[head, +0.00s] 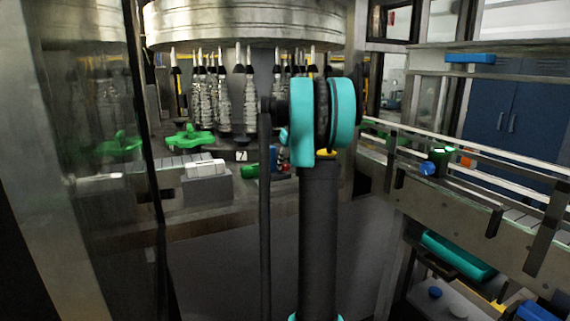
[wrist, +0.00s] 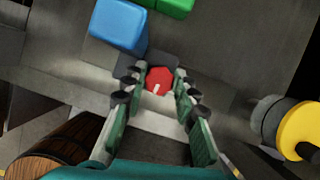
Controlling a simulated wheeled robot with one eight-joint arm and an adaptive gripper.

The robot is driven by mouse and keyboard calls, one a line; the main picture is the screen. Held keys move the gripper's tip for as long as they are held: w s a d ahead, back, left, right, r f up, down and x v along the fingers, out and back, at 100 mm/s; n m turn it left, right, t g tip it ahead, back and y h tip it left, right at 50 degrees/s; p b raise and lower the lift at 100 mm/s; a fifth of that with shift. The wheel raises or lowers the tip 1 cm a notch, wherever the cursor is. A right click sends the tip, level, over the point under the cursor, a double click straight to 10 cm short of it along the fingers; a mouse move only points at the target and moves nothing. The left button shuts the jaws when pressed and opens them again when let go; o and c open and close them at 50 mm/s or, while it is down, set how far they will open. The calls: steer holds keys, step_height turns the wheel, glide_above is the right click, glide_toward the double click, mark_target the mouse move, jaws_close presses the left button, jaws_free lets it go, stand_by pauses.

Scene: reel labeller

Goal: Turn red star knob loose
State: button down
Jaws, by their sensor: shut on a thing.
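The red star knob (wrist: 159,78) shows in the wrist view, just beyond the middle of the frame, with a pale mark on its face. My gripper (wrist: 157,88) has one finger on each side of the knob, and the fingertips close on it. A dark grey block lies right behind the knob. In the head view, a small red spot (head: 285,166) beside my arm looks like the knob; my arm hides most of that area, and my gripper cannot be made out there.
A blue block (wrist: 118,24) and a green part (wrist: 170,6) stand close beyond the knob. A yellow and black round part (wrist: 296,128) is at the right, and a brown wooden-looking barrel (wrist: 58,150) at the lower left. A conveyor (head: 470,185) runs along the right in the head view.

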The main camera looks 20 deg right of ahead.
steer(key=shift+n, duration=0.3)
steer(key=n, duration=0.2)
steer(key=n+y, duration=0.1)
steer(key=shift+d+n+g+y, duration=0.1)
steer(key=shift+n+g+y, duration=0.2)
steer(key=shift+n, duration=0.1)
steer(key=n+g+y, duration=0.1)
steer(key=n, duration=0.3)
steer(key=shift+w+n, duration=0.1)
steer(key=shift+n, duration=0.2)
steer(key=n+g+y, duration=0.1)
steer(key=n+g, duration=0.1)
steer(key=n, duration=0.2)
steer(key=shift+n+g, duration=0.6)
steer(key=shift+n, duration=1.5)
steer(key=c, duration=1.2)
jaws_free()
